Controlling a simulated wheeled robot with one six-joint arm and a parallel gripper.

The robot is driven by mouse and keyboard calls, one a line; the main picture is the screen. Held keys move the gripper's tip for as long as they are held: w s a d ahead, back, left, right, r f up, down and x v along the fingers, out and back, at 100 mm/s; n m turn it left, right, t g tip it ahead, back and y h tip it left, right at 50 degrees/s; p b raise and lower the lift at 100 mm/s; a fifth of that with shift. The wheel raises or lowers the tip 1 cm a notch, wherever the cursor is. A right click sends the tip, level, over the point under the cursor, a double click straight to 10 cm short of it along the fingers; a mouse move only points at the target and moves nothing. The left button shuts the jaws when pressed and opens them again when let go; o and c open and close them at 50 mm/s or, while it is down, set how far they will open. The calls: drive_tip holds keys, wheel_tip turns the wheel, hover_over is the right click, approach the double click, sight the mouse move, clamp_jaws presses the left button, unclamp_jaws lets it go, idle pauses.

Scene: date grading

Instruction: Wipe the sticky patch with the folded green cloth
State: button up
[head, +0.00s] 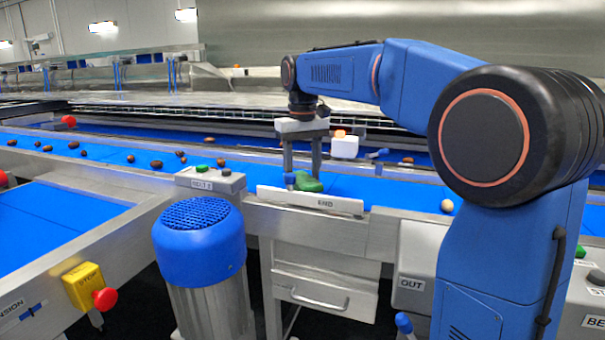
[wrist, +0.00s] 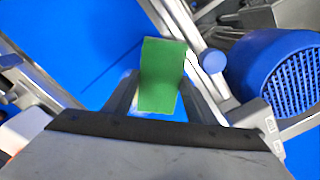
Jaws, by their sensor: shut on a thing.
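The folded green cloth (wrist: 161,75) is held between the two fingers of my gripper (wrist: 160,100) in the wrist view. In the head view my gripper (head: 303,165) points down over the blue belt, just behind the END plate, with the green cloth (head: 308,184) at its fingertips. The cloth is at or very near the belt surface; I cannot tell whether it touches. A pale, whitish smear (wrist: 128,88) shows on the belt beside the cloth in the wrist view. It may be the sticky patch, and the rest is hidden by the cloth and fingers.
A blue-capped motor (head: 198,240) and the BELT 2 box (head: 211,180) are at front left. Several dates lie on the belt (head: 110,150) farther left. A pale round item (head: 447,206) lies right.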

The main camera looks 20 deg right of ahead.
drive_tip(key=shift+f, duration=0.95)
idle(0.3)
drive_tip(key=shift+w+d, duration=1.05)
drive_tip(key=shift+w, duration=0.4)
drive_tip(key=shift+w+d, duration=1.05)
drive_tip(key=shift+w, duration=0.4)
drive_tip(key=shift+w+d, duration=1.05)
drive_tip(key=shift+w, duration=0.4)
drive_tip(key=shift+f, duration=0.1)
drive_tip(key=shift+s, duration=0.1)
